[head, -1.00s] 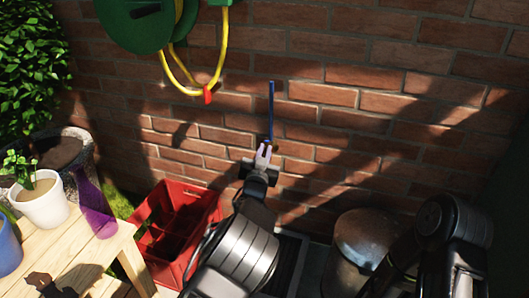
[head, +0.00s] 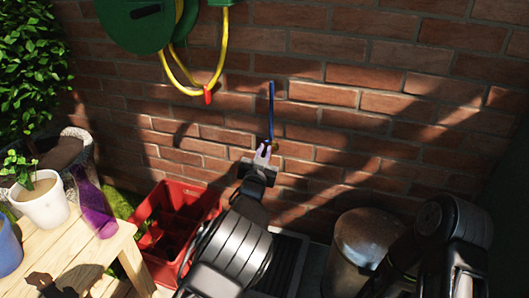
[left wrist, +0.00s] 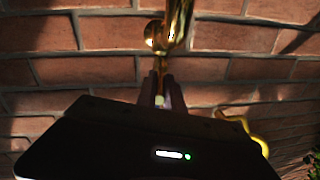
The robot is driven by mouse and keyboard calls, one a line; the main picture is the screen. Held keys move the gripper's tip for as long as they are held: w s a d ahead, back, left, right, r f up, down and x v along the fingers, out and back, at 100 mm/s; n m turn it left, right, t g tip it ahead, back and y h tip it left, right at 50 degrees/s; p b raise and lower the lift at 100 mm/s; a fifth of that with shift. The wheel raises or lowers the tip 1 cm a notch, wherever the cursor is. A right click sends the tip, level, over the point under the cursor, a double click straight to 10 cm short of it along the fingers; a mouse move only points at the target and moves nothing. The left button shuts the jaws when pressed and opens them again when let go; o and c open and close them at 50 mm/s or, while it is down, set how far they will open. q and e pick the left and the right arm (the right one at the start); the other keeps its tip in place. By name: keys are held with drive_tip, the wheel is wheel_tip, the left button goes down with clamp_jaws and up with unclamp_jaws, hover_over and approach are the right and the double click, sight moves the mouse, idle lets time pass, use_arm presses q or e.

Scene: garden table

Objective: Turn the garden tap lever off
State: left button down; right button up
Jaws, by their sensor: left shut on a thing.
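The blue tap lever (head: 271,108) stands nearly upright against the brick wall in the head view. Brass of the tap (head: 277,149) shows beside its lower end. In the left wrist view the brass tap (left wrist: 176,24) is just beyond the fingertips. My left gripper (head: 264,152) is at the lever's lower end, with its fingers shut on the lever; they also show in the left wrist view (left wrist: 160,84). The exact contact is small and dark. My right gripper is not in view.
A green hose reel (head: 140,22) with a yellow hose (head: 222,50) hangs on the wall above left. A red crate (head: 152,253) and a wooden table (head: 88,252) with pots and a purple bottle (head: 94,205) are left. A metal bin (head: 358,250) stands right of my left arm.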

use_arm(q)
drive_tip(key=shift+w+a+m+h, duration=0.15)
drive_tip(key=shift+a+m+h, duration=0.3)
drive_tip(key=shift+h, duration=0.25)
drive_tip(key=shift+m+g+h, duration=0.4)
drive_tip(key=shift+m+h, duration=0.05)
drive_tip(key=shift+h, duration=0.35)
drive_tip(key=c, duration=1.5)
unclamp_jaws()
drive_tip(key=shift+o, duration=0.2)
drive_tip(key=shift+a, duration=0.1)
drive_tip(key=p+v, duration=0.2)
drive_tip(key=v, duration=0.5)
drive_tip(key=shift+s, duration=0.35)
